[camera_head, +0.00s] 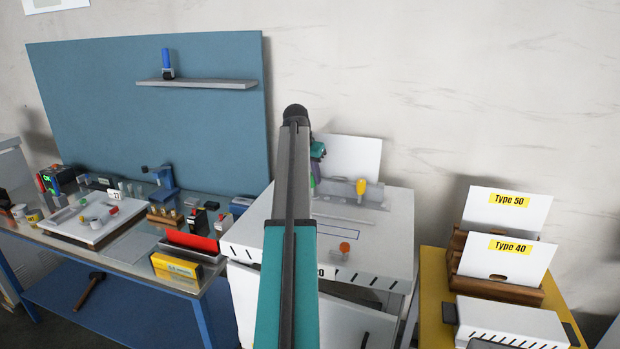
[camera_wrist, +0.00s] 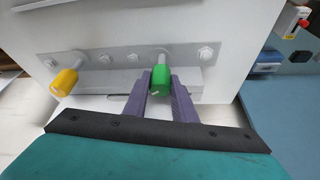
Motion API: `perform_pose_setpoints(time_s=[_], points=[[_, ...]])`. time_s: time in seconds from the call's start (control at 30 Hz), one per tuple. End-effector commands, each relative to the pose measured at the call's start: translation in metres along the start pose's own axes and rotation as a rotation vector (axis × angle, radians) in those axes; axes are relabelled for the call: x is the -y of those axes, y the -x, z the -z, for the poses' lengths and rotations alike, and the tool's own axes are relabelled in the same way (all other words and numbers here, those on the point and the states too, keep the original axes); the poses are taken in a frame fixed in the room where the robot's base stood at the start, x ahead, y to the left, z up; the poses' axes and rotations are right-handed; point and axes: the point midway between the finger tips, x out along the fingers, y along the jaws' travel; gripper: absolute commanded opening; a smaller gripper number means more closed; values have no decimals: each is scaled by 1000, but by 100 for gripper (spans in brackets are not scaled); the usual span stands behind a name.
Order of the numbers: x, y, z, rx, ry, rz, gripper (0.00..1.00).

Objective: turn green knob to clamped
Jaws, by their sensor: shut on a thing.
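The green knob (camera_wrist: 160,77) sits on a grey metal plate in the wrist view. My gripper (camera_wrist: 160,82) has its two dark fingers on either side of the knob and is shut on it. A small pale mark shows on the knob's end.
The plate (camera_wrist: 120,58) has several bolts and is fixed to a white machine (camera_head: 385,225). An orange knob (camera_head: 344,248) is on the machine's top. A cluttered workbench (camera_head: 130,258) stands left. A yellow stand (camera_head: 436,285) with Type 50 and Type 40 cards is on the right.

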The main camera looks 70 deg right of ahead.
Motion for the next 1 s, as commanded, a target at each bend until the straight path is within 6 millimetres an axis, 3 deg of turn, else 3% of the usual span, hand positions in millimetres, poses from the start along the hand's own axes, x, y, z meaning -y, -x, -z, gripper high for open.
perform_pose_setpoints(time_s=[1.0], points=[[-1,1,7,-17,567,230,2]])
